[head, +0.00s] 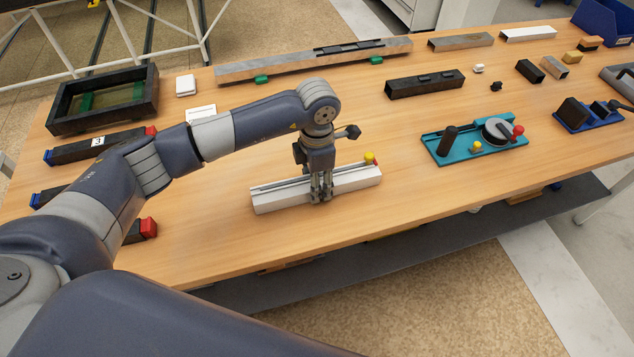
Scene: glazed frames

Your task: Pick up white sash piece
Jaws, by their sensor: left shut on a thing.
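A white sash piece (351,179), a long bar with a groove along its top, lies near the front edge of the wooden table. A small yellow and red part (371,159) shows at its right end. My left gripper (320,196) points straight down over the middle of the bar and is shut on it. The gripper hides a short stretch of the bar. I cannot tell whether the bar touches the table or is slightly raised. My right gripper is not in view.
A teal fixture (468,143) stands to the right, and a black bar (425,84) lies behind. A dark frame (66,117) and black bars with red ends (115,141) are at the left. A long grey profile (290,68) runs along the back. The wooden table (220,240) is bare in front.

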